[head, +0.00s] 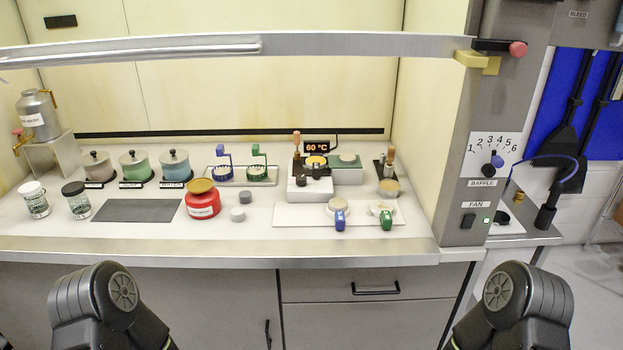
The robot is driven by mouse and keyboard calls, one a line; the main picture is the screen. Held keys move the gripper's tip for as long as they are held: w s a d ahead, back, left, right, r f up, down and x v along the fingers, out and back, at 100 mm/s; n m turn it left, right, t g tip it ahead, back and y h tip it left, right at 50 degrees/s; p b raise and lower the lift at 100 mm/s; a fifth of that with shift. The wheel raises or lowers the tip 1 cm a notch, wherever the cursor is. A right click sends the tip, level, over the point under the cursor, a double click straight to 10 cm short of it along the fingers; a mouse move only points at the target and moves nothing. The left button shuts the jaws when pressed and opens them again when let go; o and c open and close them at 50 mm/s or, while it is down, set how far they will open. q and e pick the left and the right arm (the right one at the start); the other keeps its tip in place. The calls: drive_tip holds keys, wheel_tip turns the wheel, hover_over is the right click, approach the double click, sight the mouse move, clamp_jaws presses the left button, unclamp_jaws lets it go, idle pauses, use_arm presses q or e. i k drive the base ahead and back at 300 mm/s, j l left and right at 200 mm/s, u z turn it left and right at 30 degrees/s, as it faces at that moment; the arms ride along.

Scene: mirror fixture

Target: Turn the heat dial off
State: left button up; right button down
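A white heater block (322,194) stands on the bench inside the hood, right of centre. A display (317,148) behind it reads "60 °C". A small dark knob (301,181) at the block's front left looks like the heat dial; its pointer setting is too small to read. A yellow-topped dark item (316,164) sits close behind it. My two dark arm links show at the bottom left and bottom right, in front of the bench and well away from the dial. Neither gripper shows.
A horizontal sash bar (350,45) crosses above the bench. A red jar (202,200), grey weights (238,214) and a white tray (290,214) stand near the block. A separate baffle dial (490,168) and fan switch (468,221) are on the right post.

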sight(301, 180)
drive_tip(key=j+z, duration=0.35)
drive_tip(key=j, duration=0.4)
drive_tip(key=j+z, duration=0.4)
drive_tip(key=j, duration=0.4)
